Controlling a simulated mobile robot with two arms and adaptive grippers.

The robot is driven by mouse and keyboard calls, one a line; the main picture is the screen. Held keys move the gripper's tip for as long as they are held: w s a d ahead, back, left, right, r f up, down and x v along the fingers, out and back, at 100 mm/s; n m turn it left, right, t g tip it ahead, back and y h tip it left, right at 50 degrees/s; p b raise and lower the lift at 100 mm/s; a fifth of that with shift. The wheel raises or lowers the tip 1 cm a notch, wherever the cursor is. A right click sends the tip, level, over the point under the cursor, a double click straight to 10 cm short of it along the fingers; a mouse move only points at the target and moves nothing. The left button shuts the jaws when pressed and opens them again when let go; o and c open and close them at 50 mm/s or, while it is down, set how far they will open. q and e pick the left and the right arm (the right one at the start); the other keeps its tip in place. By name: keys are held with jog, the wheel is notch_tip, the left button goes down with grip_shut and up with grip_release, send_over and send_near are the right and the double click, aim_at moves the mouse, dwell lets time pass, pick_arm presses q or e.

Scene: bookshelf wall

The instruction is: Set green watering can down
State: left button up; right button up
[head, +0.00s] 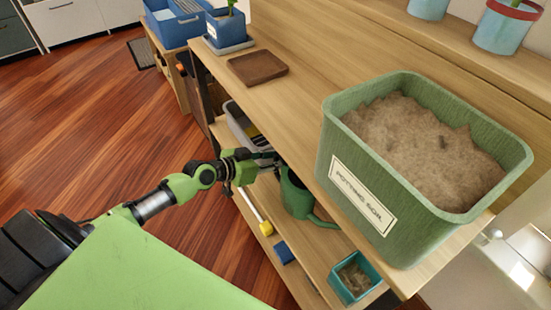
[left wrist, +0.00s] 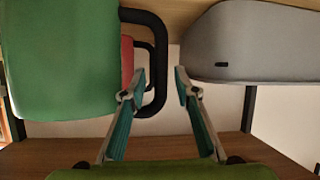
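The green watering can (head: 296,196) is on the shelf level just under the tabletop, its spout pointing to the lower right. Its upper part is partly hidden by the tabletop edge and my gripper. My left gripper (head: 268,160) is beside it on the left. In the left wrist view the can's green body (left wrist: 60,60) fills the upper left, with its black handle (left wrist: 160,75) toward the middle. The left gripper's fingertips (left wrist: 161,78) stand apart on either side of the handle's bar, with a gap visible. Whether the can's base touches the shelf is hidden. My right gripper does not show.
A grey bin (left wrist: 240,45) stands close beside the handle. A large green potting soil box (head: 375,200) sits on the tabletop above. A teal pot (head: 354,276), a blue item (head: 284,252) and a yellow-headed tool (head: 266,228) are lower down. A brown tray (head: 257,68) lies on the tabletop.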

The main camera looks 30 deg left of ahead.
pick_arm(q)
jog(key=v, duration=1.2)
jog(key=s+d+f+n+g+y, duration=0.1)
jog(key=s+d+f+g, duration=0.3)
jog(key=s, duration=0.5)
jog(key=s+d+f+n+g+y, duration=0.1)
jog(key=s+d+f+g+y, duration=0.3)
jog(key=s+d+f, duration=0.4)
jog(key=shift+s+d+f+g+p, duration=0.35)
jog(key=shift+s+f, duration=0.8)
jog(key=shift+f, duration=0.5)
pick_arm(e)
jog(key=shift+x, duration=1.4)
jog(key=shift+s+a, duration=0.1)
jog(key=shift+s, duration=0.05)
pick_arm(q)
jog(key=shift+f+p, duration=0.1)
jog(key=shift+p, duration=0.2)
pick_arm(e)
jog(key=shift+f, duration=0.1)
